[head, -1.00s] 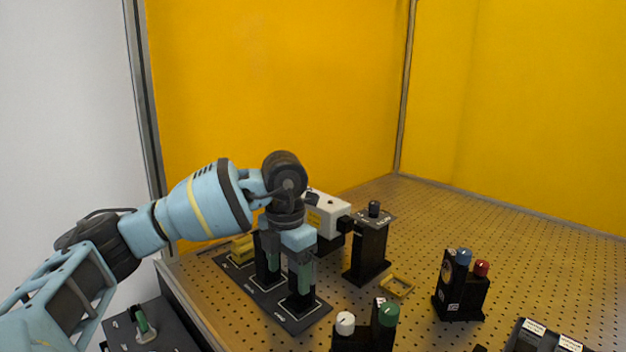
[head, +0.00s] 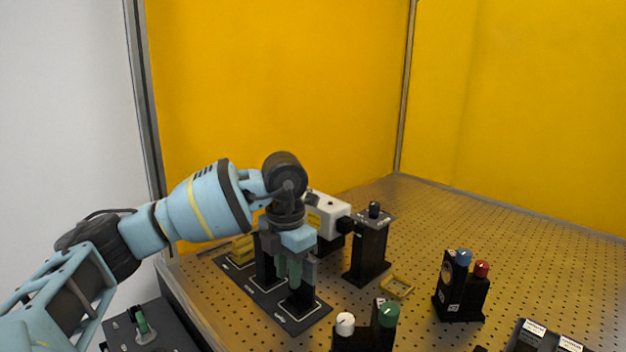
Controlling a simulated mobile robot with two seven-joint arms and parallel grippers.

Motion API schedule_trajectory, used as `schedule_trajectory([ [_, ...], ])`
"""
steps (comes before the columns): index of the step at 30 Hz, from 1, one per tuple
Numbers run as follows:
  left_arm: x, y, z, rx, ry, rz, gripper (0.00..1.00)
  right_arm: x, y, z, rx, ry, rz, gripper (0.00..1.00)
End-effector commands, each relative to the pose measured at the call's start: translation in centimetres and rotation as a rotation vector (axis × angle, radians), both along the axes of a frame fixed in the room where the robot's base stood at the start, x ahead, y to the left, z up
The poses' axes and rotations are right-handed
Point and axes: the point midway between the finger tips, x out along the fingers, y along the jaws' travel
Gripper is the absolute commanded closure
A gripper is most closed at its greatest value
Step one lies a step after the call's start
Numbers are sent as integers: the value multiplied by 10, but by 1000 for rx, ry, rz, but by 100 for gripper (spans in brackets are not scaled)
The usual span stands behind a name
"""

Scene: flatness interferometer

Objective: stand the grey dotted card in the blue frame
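My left gripper (head: 288,268) points down over the dark tray (head: 290,325) at the table's left edge. Its green-tipped fingers are close together, with a narrow gap between them. I cannot tell whether anything is held there. Dark upright pieces (head: 301,301) stand in the tray just beside and behind the fingers. I cannot make out the grey dotted card or the blue frame; the gripper hides part of the tray. My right gripper is not in view.
A white-and-black device (head: 328,214) and a black post with a knob (head: 368,250) stand behind the gripper. A small yellow frame (head: 397,287) lies to the right. Black knob boxes (head: 461,289) stand farther right. The perforated table (head: 520,235) is clear at the back right.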

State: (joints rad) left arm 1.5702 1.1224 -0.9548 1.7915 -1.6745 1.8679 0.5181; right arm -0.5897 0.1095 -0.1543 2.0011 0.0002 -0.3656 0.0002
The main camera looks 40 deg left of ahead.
Motion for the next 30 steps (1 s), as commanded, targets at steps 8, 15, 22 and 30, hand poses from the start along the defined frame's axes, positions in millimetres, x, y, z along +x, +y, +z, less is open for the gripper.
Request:
schedule_trajectory([
  [8, 1, 0, -3, 0, 4, 0, 37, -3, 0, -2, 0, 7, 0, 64],
  [15, 0, 0, -3, 0, 4, 0, 5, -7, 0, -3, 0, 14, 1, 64],
  [22, 0, 0, -3, 0, 3, 0, 5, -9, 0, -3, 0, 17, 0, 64],
  [30, 1, 0, 16, 0, 0, 0, 5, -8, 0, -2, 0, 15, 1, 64],
])
